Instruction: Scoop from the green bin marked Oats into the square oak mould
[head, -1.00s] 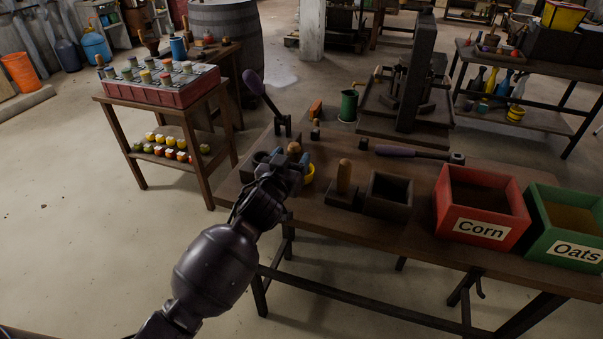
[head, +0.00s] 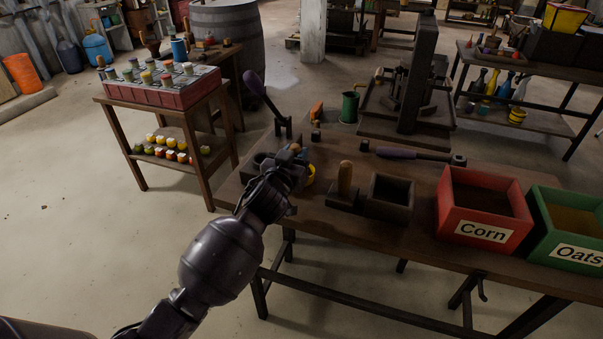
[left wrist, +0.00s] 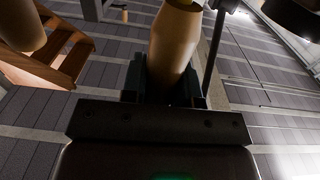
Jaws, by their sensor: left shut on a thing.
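The green bin marked Oats (head: 543,246) stands at the right end of the workbench, cut off by the picture's edge, with tan contents. A dark square open box (head: 388,209), which looks like the square mould, sits near the bench's middle. My left gripper (head: 291,163) is over the bench's left part, shut on a wooden handle (left wrist: 172,45). The handle stands up between the fingers in the left wrist view. The gripper hides most of the held thing in the head view, so I cannot tell its lower end. My right gripper is out of view.
A red bin marked Corn (head: 455,215) stands between the box and the green bin. A wooden-handled peg on a dark block (head: 345,180) is left of the box. A yellow round thing (head: 310,175) is partly behind my gripper. A purple-handled tool (head: 410,154) lies behind.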

